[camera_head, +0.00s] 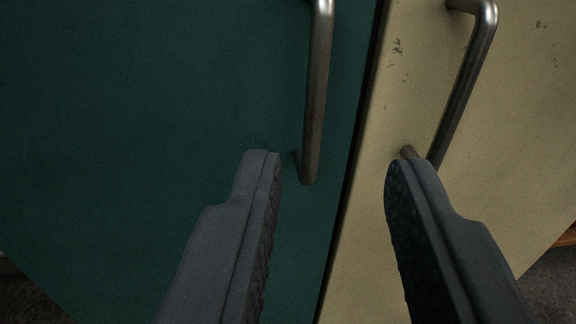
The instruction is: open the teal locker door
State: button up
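The teal locker door (170,110) fills the left of the view and looks shut, with a narrow dark gap along its right edge. Its metal bar handle (316,100) runs up and down near that edge, and its top is cut off by the picture. My gripper (333,165) is open, with its two dark fingers apart and nothing held between them. The left fingertip is just left of the teal door's handle, near its lower end. The right fingertip is over the cream door, so the handle's lower end shows between the fingertips.
A cream door (510,150) with chipped paint stands right of the teal one. Its own bar handle (468,75) is close to my right fingertip; I cannot tell whether they touch. Dark floor (553,285) shows at the lower right, with a brown edge (567,237) above it.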

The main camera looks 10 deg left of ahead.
aim_at(311, 112)
jog(key=shift+w+a+f+p, duration=0.2)
jog(key=shift+w+a+f, duration=0.25)
jog(key=shift+w, duration=1.75)
jog(key=shift+w+a+f+p, duration=0.2)
jog(key=shift+w+f, duration=0.3)
jog(key=shift+w, duration=1.65)
jog(key=shift+w+a+f+p, duration=0.15)
jog(key=shift+w+a+f, duration=0.3)
jog(key=shift+w, duration=1.75)
jog(key=shift+d, duration=0.1)
grip_shut()
